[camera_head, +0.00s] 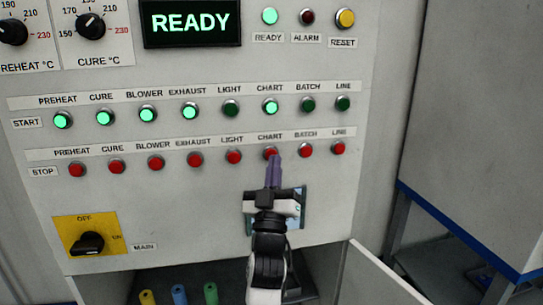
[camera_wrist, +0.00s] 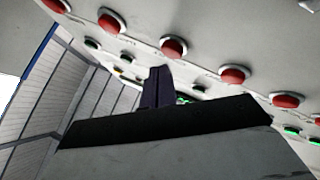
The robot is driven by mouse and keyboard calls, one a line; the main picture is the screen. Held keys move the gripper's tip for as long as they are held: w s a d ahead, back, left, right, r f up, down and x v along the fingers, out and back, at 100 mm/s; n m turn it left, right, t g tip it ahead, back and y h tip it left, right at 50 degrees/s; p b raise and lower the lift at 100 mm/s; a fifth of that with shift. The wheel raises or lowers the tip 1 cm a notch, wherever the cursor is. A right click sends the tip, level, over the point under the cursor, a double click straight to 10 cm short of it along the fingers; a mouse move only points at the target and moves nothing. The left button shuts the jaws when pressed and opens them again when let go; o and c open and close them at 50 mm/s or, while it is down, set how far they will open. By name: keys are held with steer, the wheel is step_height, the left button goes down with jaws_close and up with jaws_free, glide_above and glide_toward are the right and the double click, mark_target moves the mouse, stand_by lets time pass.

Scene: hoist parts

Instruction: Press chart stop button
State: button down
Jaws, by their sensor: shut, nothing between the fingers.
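The CHART stop button (camera_head: 268,152) is a red round button in the STOP row of the grey panel, under its CHART label. My gripper (camera_head: 274,160) is shut and empty, its dark purple fingers pointing up at the panel. In the head view the fingertips overlap the lower right of this button; I cannot tell whether they touch it. In the wrist view the panel appears upside down, and the shut fingers (camera_wrist: 157,72) end just short of a red button (camera_wrist: 173,46), which seems to be CHART stop. The CHART start button (camera_head: 271,107) glows green.
The red LIGHT stop (camera_head: 233,157) and BATCH stop (camera_head: 305,150) buttons sit close on either side. The MAIN switch (camera_head: 88,243) is at lower left. An open door (camera_head: 375,275) stands below right, and a blue-edged cabinet (camera_head: 480,130) is at the right.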

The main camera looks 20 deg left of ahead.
steer(key=shift+w+a, duration=0.1)
steer(key=shift+w, duration=0.05)
steer(key=shift+w+a, duration=0.15)
steer(key=shift+w, duration=0.05)
stand_by(0.3)
steer(key=shift+w+a, duration=0.25)
steer(key=shift+w, duration=0.15)
stand_by(0.6)
steer(key=shift+s, duration=0.1)
steer(key=shift+s+d+b, duration=0.5)
steer(key=shift+s, duration=0.15)
steer(key=s+d, duration=0.1)
steer(key=s, duration=0.1)
steer(key=s+d+b, duration=0.1)
steer(key=s, duration=0.1)
steer(key=shift+d, duration=0.4)
steer(key=shift+s, duration=0.1)
stand_by(0.8)
